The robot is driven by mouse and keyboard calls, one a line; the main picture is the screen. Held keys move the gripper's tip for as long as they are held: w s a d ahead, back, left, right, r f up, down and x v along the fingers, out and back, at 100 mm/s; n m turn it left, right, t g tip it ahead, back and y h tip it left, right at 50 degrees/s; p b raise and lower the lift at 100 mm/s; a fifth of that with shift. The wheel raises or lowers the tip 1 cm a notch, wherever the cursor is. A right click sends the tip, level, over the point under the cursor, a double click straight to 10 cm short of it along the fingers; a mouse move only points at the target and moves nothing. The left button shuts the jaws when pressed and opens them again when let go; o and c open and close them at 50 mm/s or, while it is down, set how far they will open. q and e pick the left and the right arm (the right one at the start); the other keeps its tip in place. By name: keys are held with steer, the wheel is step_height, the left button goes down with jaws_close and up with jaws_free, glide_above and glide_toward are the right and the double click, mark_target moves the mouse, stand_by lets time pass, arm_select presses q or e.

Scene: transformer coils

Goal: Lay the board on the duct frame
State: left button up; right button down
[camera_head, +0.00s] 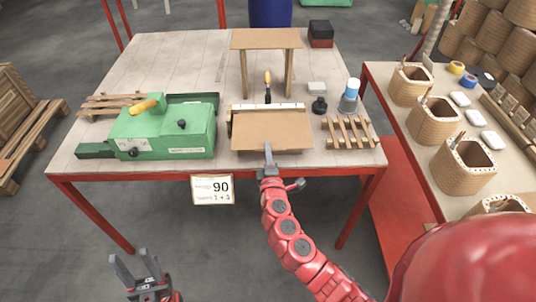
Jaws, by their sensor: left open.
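The brown flat board (272,130) is near the front middle of the table in the head view. My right gripper (269,158) is at its front edge, with one finger over the top; the other finger is hidden. The board covers most of what is under it. A pale bar (285,106) shows along its back edge. I cannot tell whether the board rests on anything. A slatted wooden frame (350,142) lies to its right, and another (98,104) lies at the left. My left gripper (138,272) is open and empty, low in front of the table.
A green machine (185,135) stands left of the board. A raised brown shelf (266,39) stands behind it. A bottle (350,95) and a small black item (319,105) are at the right. A side table (408,122) holds several coils. The table's back left is mostly clear.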

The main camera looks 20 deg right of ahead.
steer(key=shift+w+f, duration=0.2)
steer(key=shift+w, duration=0.1)
steer(key=c, duration=1)
jaws_free()
steer(key=shift+s, duration=0.1)
